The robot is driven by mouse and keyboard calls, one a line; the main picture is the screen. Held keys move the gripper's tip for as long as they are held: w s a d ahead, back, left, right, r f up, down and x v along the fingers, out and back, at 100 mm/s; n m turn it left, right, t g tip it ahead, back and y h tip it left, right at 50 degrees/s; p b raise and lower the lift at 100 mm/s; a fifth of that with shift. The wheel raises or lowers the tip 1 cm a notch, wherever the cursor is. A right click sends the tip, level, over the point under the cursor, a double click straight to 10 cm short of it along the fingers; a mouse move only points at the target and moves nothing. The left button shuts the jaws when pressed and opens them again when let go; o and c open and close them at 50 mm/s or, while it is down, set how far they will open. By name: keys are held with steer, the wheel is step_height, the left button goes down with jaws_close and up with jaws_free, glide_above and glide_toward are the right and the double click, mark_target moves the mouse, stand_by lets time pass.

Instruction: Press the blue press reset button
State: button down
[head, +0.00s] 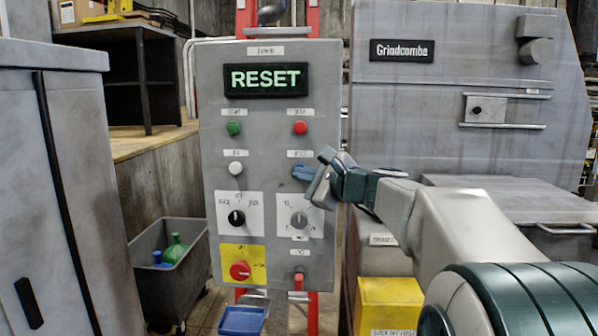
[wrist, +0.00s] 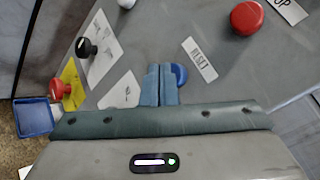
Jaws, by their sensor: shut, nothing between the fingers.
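The blue press reset button (wrist: 181,75) shows in the wrist view, partly hidden behind the right side of my fingers, beside a label reading RESET (wrist: 199,59). My gripper (wrist: 161,70) is shut and empty, with its blue fingertips over or right beside the button. I cannot tell whether they touch it. In the head view my gripper (head: 303,173) is at the right side of the grey control panel (head: 265,150), just below the red button, and covers the place of the blue button. The panel's display (head: 266,79) reads RESET in green.
The panel also has a green button (head: 233,128), a red button (head: 300,128), a white button (head: 235,168), a black knob (head: 236,217), a grey knob (head: 299,220) and a red knob (head: 240,270) on yellow. A blue tray (head: 242,320) hangs below. The Grindcombe machine (head: 460,90) stands at right.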

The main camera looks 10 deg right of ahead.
steer(key=shift+w+d, duration=0.15)
steer(key=shift+w, duration=0.25)
stand_by(0.4)
steer(key=shift+s, duration=0.1)
steer(key=shift+s+a+b, duration=0.3)
steer(key=shift+s+b, duration=0.15)
steer(key=shift+s, duration=0.3)
steer(key=s, duration=0.1)
steer(key=s+a+b, duration=0.1)
steer(key=s, duration=0.2)
steer(key=shift+s+a+b, duration=0.3)
steer(key=shift+s, duration=0.05)
stand_by(0.7)
